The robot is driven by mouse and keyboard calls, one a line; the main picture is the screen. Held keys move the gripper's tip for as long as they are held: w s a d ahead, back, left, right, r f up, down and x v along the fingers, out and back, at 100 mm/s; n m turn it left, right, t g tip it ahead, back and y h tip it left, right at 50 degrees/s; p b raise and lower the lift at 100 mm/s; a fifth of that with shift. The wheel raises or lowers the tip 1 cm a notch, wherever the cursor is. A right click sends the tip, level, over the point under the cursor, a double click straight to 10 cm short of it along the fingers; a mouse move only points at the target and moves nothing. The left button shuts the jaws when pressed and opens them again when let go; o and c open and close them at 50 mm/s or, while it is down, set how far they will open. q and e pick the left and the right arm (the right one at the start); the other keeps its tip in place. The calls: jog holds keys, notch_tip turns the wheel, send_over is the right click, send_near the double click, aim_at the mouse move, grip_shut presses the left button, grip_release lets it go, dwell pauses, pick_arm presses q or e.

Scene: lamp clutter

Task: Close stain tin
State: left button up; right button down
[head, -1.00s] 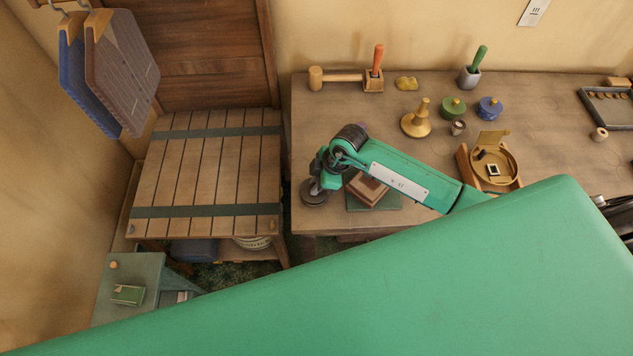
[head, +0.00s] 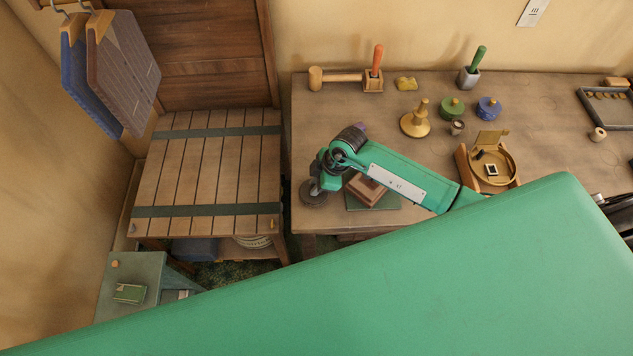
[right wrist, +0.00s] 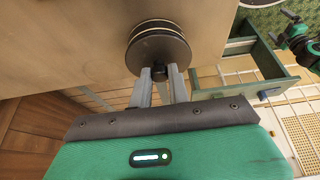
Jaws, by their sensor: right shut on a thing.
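My right gripper (right wrist: 160,88) is shut on the small dark knob (right wrist: 160,73) of a round, dark lid, seen in the right wrist view. The lid (right wrist: 158,50) is a flat disc with a brass-coloured line at its rim. Brass and dark rings show just behind it, and I cannot tell if they belong to a tin under it or whether the two touch. In the head view the dark disc (head: 313,194) is at the table's front left corner, with my right gripper (head: 320,182) beside it.
A brass candlestick-like piece (head: 415,124), a green pot (head: 452,107), a blue pot (head: 488,107) and an open round box (head: 492,165) stand farther right. A slatted bench (head: 210,170) is left.

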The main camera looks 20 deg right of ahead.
jog(key=shift+p, duration=0.35)
dwell(0.5)
jog(key=c, duration=0.8)
grip_release()
jog(key=shift+c, duration=0.2)
jog(key=shift+r, duration=0.1)
jog(key=shift+r+p, duration=3.4)
jog(key=shift+p, duration=0.3)
jog(key=shift+c, duration=0.4)
